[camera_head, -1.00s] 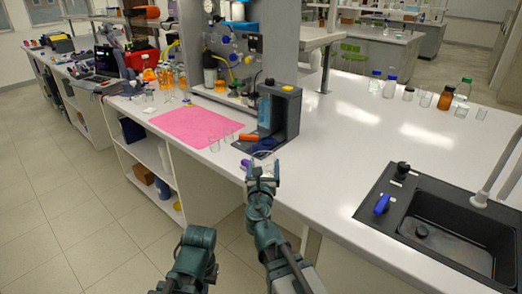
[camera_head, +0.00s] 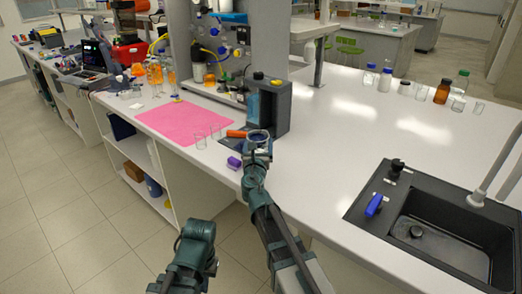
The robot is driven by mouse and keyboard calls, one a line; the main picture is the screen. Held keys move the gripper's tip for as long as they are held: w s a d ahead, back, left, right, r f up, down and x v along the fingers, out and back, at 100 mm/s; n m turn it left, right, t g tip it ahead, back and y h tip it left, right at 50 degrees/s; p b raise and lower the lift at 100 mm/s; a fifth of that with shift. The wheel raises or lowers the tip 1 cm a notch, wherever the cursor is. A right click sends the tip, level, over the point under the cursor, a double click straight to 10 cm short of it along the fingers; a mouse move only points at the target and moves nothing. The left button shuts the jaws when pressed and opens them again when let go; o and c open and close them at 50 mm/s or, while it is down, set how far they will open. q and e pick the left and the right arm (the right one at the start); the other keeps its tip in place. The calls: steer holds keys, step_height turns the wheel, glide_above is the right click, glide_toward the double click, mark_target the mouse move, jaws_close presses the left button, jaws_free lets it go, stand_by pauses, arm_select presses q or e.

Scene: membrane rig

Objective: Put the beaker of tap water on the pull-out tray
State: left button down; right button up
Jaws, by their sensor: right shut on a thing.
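A clear glass beaker (camera_head: 259,133) is in my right gripper (camera_head: 258,146), which is shut on it near the front edge of the bench. The beaker looks upright; its water level is too small to tell. Behind it stands a dark grey device (camera_head: 277,105) with a blue panel. A dark flat tray (camera_head: 228,141) sits at the device's foot, partly hidden by the gripper and beaker. I cannot tell whether the beaker touches it. My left gripper (camera_head: 199,232) is low in front of the bench, apart from everything; its fingers cannot be made out.
A purple block (camera_head: 234,162) lies at the bench edge and an orange piece (camera_head: 237,133) by the tray. Two clear glasses (camera_head: 208,138) stand near the pink mat (camera_head: 184,118). A black sink (camera_head: 361,213) is at right. The bench (camera_head: 335,135) between is clear.

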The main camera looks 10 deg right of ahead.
steer(key=shift+x, duration=1.1)
steer(key=shift+d+f+b, duration=0.2)
steer(key=shift+f+b, duration=0.45)
steer(key=shift+f, duration=0.05)
steer(key=shift+s+a+f+b, duration=0.15)
steer(key=shift+s+f+b, duration=0.05)
steer(key=shift+f+b, duration=0.95)
steer(key=shift+b, duration=0.05)
steer(key=shift+f, duration=0.25)
steer(key=o, duration=1.2)
steer(key=shift+r, duration=0.1)
steer(key=shift+c, duration=0.2)
